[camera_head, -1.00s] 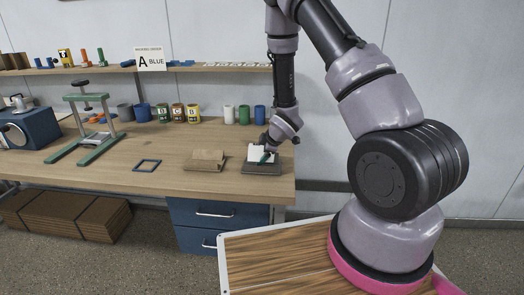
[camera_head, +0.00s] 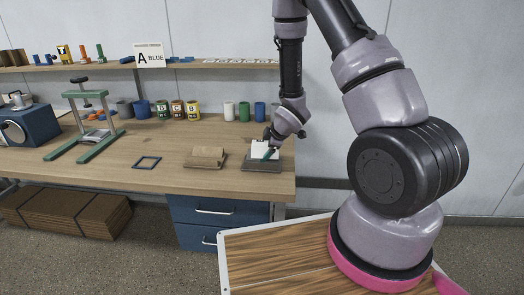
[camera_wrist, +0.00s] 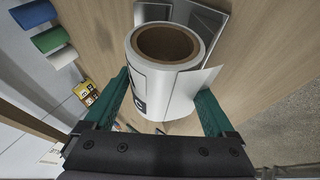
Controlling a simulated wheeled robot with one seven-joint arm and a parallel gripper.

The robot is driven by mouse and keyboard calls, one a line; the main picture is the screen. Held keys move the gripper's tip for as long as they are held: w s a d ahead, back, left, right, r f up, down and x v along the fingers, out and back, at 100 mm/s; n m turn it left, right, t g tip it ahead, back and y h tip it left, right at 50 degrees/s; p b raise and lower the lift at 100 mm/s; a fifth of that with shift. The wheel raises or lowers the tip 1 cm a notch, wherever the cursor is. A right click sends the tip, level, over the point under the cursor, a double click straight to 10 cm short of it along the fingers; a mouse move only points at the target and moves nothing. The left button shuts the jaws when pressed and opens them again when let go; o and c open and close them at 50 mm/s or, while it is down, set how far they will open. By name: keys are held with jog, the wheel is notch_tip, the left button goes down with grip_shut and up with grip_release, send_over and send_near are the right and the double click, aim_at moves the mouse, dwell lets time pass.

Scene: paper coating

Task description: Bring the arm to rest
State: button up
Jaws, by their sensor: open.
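My gripper (camera_head: 268,153) is over the right end of the workbench, pointing down at a white paper roll (camera_head: 258,150) on a grey plate (camera_head: 262,167). In the wrist view, the white roll (camera_wrist: 180,85) has a brown core and a loose paper flap on its right. The green fingers of my gripper (camera_wrist: 163,84) are open, one on each side of the roll. I cannot tell whether either finger touches it. Part of a dark print shows on the roll's left side. The grey plate (camera_wrist: 205,20) shows behind the roll.
A brown block (camera_head: 207,157) and a dark square frame (camera_head: 147,162) lie left of the plate. Several coloured cups (camera_head: 177,110) stand along the back. A green press stand (camera_head: 90,118) is farther left. A shelf (camera_head: 215,67) with an "A BLUE" sign (camera_head: 149,55) runs above the bench.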

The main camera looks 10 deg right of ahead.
jog(key=shift+t, duration=0.3)
jog(key=v, duration=0.6)
jog(key=shift+w+d+r, duration=0.15)
jog(key=shift+w+r, duration=0.1)
jog(key=shift+r, duration=0.25)
jog(key=s+d+r+m+h, duration=0.1)
jog(key=s+d+r+m, duration=0.3)
jog(key=r, duration=0.6)
jog(key=d+r+m+h, duration=0.2)
jog(key=r+m, duration=0.4)
jog(key=r, duration=0.3)
jog(key=s+a+r+m+y, duration=0.1)
jog(key=s+r+m, duration=0.4)
jog(key=s, duration=0.5)
jog(key=s+a+r+m+y, duration=0.1)
jog(key=s+r+m, duration=0.4)
jog(key=s+r, duration=0.4)
jog(key=shift+s+a, duration=0.25)
jog(key=shift+s, duration=0.2)
